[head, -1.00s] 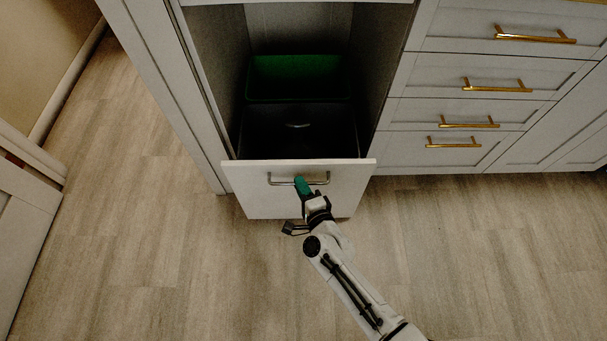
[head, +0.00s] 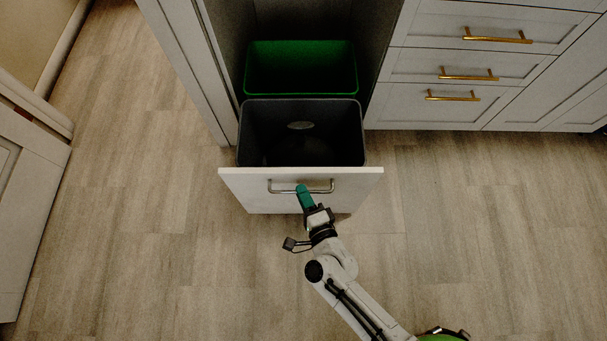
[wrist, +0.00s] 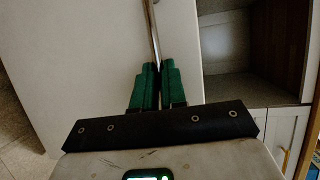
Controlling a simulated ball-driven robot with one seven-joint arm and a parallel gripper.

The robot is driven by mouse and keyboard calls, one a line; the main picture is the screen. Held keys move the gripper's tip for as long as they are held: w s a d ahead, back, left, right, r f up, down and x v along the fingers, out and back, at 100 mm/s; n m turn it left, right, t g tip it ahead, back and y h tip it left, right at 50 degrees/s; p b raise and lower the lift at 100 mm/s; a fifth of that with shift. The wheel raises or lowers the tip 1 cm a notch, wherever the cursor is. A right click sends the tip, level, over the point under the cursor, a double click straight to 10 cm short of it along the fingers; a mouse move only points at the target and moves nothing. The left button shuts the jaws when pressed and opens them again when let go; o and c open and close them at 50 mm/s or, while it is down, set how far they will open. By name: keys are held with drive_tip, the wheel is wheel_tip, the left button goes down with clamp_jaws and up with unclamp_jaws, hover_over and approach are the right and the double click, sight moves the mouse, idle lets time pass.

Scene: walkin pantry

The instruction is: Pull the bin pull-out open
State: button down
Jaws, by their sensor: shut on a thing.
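The bin pull-out has a white front panel (head: 255,196) and stands well out from its cabinet. A silver bar handle (head: 285,187) runs across the panel. Behind the panel sit a dark grey bin (head: 300,102) and, further back, a green bin (head: 300,43), both looking empty. My gripper (head: 302,190) has green fingers and is shut on the handle near its middle. In the wrist view the two green fingers (wrist: 153,82) close around the silver bar (wrist: 152,38), with the white panel behind. The part of the bar between the fingers is hidden.
White drawers with brass handles (head: 497,36) stand to the right. A white cabinet door or panel (head: 25,215) is at the left edge. The wood-look floor (head: 150,260) in front and to both sides is clear.

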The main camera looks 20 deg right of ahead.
drive_tip(key=s+a, duration=0.2)
drive_tip(key=s, duration=0.5)
drive_tip(key=s+a, duration=0.2)
drive_tip(key=s, duration=0.5)
drive_tip(key=shift+s+a+b, duration=0.3)
drive_tip(key=shift+a+b, duration=0.05)
drive_tip(key=shift+b, duration=0.05)
drive_tip(key=shift+f, duration=0.1)
drive_tip(key=c, duration=1.2)
unclamp_jaws()
drive_tip(key=a+v, duration=0.1)
drive_tip(key=v, duration=0.9)
drive_tip(key=shift+s+d+p, duration=0.4)
drive_tip(key=shift+d, duration=0.1)
